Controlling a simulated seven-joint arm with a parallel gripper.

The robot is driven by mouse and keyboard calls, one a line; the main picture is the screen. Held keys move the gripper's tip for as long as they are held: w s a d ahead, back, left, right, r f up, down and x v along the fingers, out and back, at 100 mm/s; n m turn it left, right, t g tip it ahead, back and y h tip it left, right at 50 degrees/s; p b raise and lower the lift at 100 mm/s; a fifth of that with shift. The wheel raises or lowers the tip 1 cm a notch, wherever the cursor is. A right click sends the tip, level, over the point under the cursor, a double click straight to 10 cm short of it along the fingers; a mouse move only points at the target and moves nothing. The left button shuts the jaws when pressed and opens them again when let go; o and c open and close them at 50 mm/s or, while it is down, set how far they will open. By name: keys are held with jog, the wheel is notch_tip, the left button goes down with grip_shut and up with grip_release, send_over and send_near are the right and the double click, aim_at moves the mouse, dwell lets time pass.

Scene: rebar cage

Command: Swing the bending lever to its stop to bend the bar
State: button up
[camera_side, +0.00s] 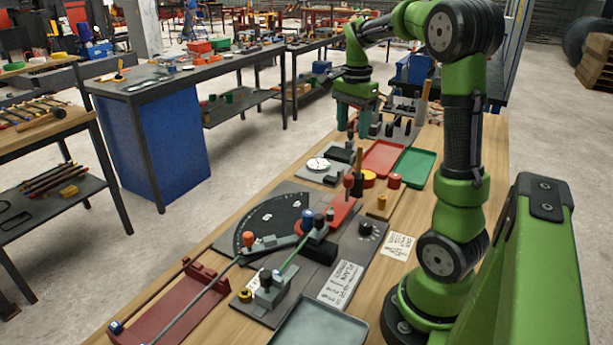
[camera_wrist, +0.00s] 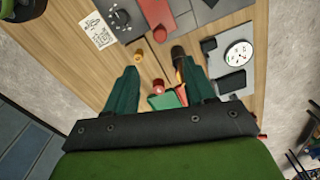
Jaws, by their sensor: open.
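The bender sits on a dark grey plate (camera_side: 345,250) on the wooden bench in the side view. Its black angle sector (camera_side: 272,218) has pale marks. A grey lever arm (camera_side: 272,243) with an orange knob (camera_side: 248,239) lies along the sector's near edge. A blue-topped pivot (camera_side: 307,219) stands near a red plate (camera_side: 338,212). A thin bar (camera_side: 205,285) runs from the bender toward the lower left and looks straight. My gripper (camera_side: 352,132) is open and empty, above the bench's far part, well apart from the lever. Its fingers also show in the wrist view (camera_wrist: 158,72).
Red (camera_side: 383,158) and green (camera_side: 415,167) trays lie near my gripper. A white dial (camera_side: 318,164) shows in the wrist view too (camera_wrist: 238,53). A dark upright handle (camera_wrist: 178,52) is close to one finger. A red rack (camera_side: 170,310) and grey tray (camera_side: 318,325) are at the near end.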

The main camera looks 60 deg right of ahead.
aim_at(349, 176)
notch_tip(349, 176, down, 14)
dwell(0.4)
grip_shut()
